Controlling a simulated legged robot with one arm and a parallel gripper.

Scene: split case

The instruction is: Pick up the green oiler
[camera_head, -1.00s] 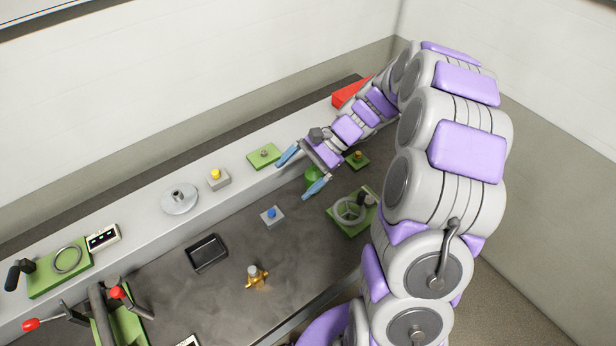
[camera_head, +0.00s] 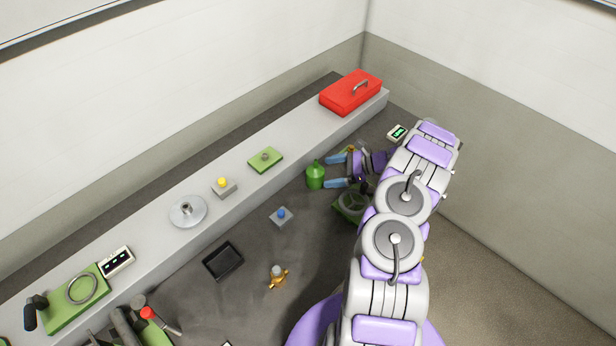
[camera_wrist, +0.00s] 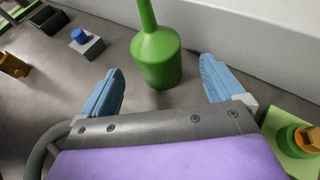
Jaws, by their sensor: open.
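The green oiler (camera_head: 316,178) stands upright on the dark bench surface, close to the raised grey ledge. It also shows in the wrist view (camera_wrist: 156,58) as a round green body with a thin spout that leaves the top of the picture. My gripper (camera_head: 333,170) is open, with its blue fingers pointing at the oiler from the right. In the wrist view my gripper (camera_wrist: 158,80) has one finger on each side of the oiler, which stands just ahead between the fingertip lines. Gaps show on both sides, and nothing is held.
The grey ledge (camera_head: 222,200) runs close behind the oiler, with a red toolbox (camera_head: 350,93) at its far end. A green-based handwheel (camera_head: 350,205) is near my arm. A blue button box (camera_head: 281,216), black tray (camera_head: 222,261) and brass valve (camera_head: 278,277) lie left.

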